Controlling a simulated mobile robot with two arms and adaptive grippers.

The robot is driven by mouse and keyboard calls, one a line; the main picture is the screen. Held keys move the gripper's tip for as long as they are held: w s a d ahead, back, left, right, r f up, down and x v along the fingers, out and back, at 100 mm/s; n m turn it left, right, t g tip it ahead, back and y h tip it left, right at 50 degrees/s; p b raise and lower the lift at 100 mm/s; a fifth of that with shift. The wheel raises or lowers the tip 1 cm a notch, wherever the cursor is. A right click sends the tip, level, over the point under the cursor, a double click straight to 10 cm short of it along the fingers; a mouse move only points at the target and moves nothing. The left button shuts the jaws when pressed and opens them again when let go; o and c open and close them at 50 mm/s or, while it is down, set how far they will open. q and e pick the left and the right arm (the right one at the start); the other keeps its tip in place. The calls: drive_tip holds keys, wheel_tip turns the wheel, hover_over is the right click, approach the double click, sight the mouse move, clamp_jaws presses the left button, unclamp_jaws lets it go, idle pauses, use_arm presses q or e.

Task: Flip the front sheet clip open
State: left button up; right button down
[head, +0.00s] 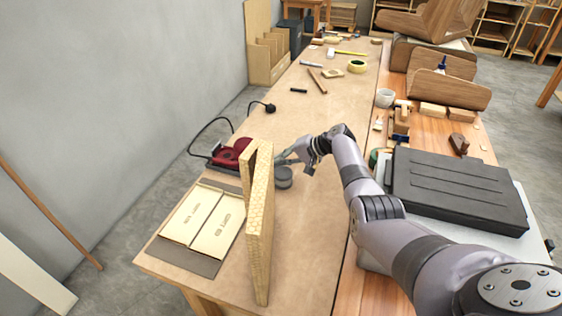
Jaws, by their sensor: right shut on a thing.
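My right gripper (289,158) reaches in from the right over the pale workbench, beside a tall upright panel (260,225) with a honeycomb pattern. Its fingers are close together on something small that I cannot make out, close to the panel's far edge. A grey round piece (284,178) lies just below the fingers, and I cannot tell whether they touch it. A sheet clip cannot be clearly told apart here; the panel hides part of this area. My left gripper is not in view.
A red corded tool (230,155) sits behind the panel. Two labelled sheets (203,218) lie on a dark mat at the left. A black case (455,190) lies on the right-hand bench. The bench (308,220) is clear right of the panel.

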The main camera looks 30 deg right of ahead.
drive_tip(key=shift+s+f, duration=0.1)
drive_tip(key=shift+f, duration=0.15)
idle(0.8)
drive_tip(key=c, duration=1.8)
unclamp_jaws()
drive_tip(key=shift+o, duration=0.2)
drive_tip(key=shift+r, duration=0.1)
drive_tip(key=shift+r, duration=0.1)
wheel_tip(320, 180, up, 10)
